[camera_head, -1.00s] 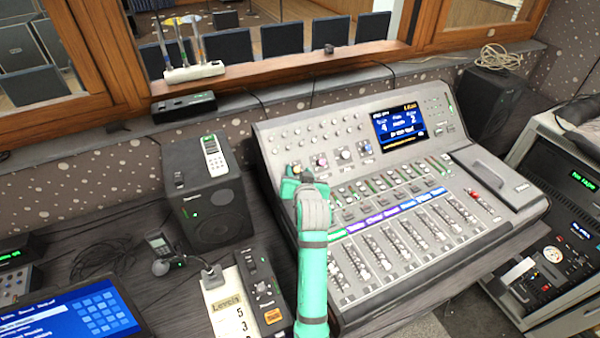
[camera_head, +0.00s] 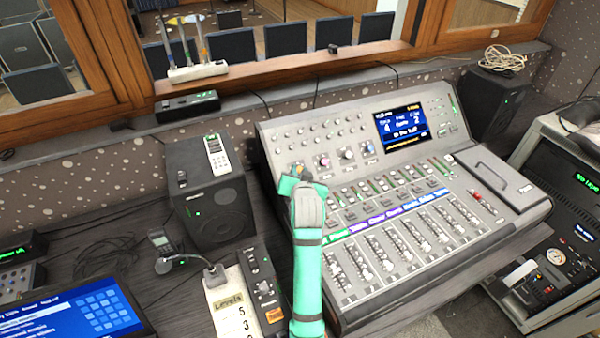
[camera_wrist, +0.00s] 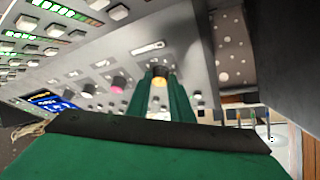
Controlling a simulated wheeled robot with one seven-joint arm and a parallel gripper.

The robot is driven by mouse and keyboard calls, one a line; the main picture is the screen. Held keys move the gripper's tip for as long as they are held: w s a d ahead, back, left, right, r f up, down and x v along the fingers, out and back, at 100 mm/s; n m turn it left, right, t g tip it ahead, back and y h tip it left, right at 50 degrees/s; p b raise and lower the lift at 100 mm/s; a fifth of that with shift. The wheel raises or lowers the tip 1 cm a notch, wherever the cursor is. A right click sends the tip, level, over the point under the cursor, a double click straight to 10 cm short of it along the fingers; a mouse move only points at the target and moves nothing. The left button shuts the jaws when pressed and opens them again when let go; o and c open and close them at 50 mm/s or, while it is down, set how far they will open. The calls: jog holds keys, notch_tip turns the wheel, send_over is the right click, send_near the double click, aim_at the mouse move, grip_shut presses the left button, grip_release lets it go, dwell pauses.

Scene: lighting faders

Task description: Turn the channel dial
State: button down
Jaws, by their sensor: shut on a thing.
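The mixing console (camera_head: 340,125) stands on the desk, with a lit blue screen (camera_head: 403,127) and rows of buttons, dials and faders. My gripper (camera_head: 297,172) is at the left part of its upper panel, where my arm partly hides the panel. In the wrist view my gripper's green fingers (camera_wrist: 160,92) are shut on a dark, light-tipped dial (camera_wrist: 160,73). Which channel this dial belongs to cannot be read. A pink-tipped dial (camera_wrist: 118,84) sits just left of the fingers in the wrist view; it also shows in the head view (camera_head: 322,161), right of my gripper.
A black speaker (camera_head: 212,195) stands left of the console. A "Levels" card (camera_head: 233,318) and a small control box (camera_head: 262,285) lie near my forearm. Another speaker (camera_head: 495,98) is behind right, and an equipment rack (camera_head: 555,250) stands at the right.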

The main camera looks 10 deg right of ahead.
jog(key=m, duration=0.1)
jog(key=m+h, duration=0.1)
jog(key=m+g, duration=0.1)
jog(key=shift+w+a+r+m+h, duration=0.2)
jog(key=shift+w+r+m+h, duration=0.05)
jog(key=shift+m+h, duration=0.05)
jog(key=shift+m+g+h, duration=0.5)
jog(key=shift+m+g, duration=0.4)
jog(key=shift+m, duration=0.8)
jog(key=c, duration=1.6)
grip_release()
jog(key=shift+o, duration=0.2)
jog(key=shift+s, duration=0.1)
jog(key=shift+s, duration=0.1)
jog(key=v, duration=1)
jog(key=shift+s+a, duration=0.2)
jog(key=shift+a, duration=0.05)
